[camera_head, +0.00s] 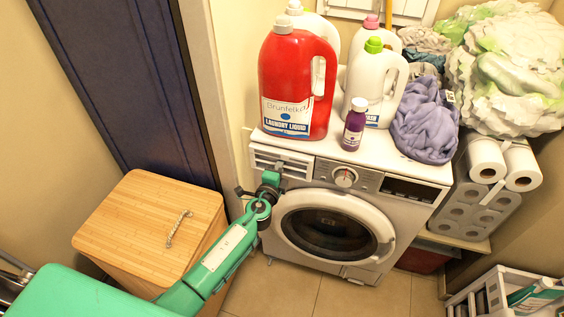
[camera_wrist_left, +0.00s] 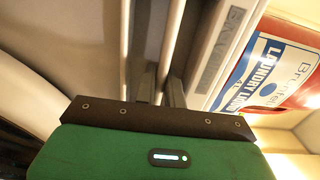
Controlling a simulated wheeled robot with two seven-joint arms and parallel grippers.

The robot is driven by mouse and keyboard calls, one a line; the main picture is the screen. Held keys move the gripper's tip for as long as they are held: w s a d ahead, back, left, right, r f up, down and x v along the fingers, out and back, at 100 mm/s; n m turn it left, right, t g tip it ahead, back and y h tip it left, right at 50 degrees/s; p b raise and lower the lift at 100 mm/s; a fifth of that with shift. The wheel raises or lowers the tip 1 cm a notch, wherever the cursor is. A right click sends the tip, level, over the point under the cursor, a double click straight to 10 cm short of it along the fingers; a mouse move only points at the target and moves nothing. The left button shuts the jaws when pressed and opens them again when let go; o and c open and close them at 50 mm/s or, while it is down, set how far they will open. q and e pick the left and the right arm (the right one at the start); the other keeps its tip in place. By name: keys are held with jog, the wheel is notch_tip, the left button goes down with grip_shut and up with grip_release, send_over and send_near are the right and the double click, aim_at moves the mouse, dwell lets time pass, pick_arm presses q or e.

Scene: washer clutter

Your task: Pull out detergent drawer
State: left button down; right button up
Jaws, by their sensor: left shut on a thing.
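The white washing machine (camera_head: 330,225) stands against the wall with its round door closed. Its detergent drawer (camera_head: 283,158) is at the upper left of the front, with horizontal ridges. My left gripper (camera_head: 279,172) is at the drawer front. In the left wrist view, the two dark fingers (camera_wrist_left: 162,90) are shut on a ridge-like lip of the drawer (camera_wrist_left: 172,45), which runs up between them. The gripper hides part of the drawer's lower edge, and I cannot tell how far it stands out. My right gripper is not in view.
A red detergent jug (camera_head: 298,85) stands on the washer above the drawer, near white bottles (camera_head: 371,82), a purple bottle (camera_head: 354,128) and purple cloth (camera_head: 425,122). A wooden hamper (camera_head: 150,215) stands left of the washer. Floor before the washer is clear.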

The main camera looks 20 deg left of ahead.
pick_arm(q)
jog(key=shift+s, duration=1.35)
jog(key=s, duration=0.4)
jog(key=shift+s+a, duration=0.1)
jog(key=shift+s, duration=0.15)
jog(key=shift+s, duration=0.1)
jog(key=shift+s+a+b, duration=0.1)
jog(key=shift+s+b, duration=0.35)
jog(key=shift+s, duration=1.7)
jog(key=shift+s+f, duration=0.1)
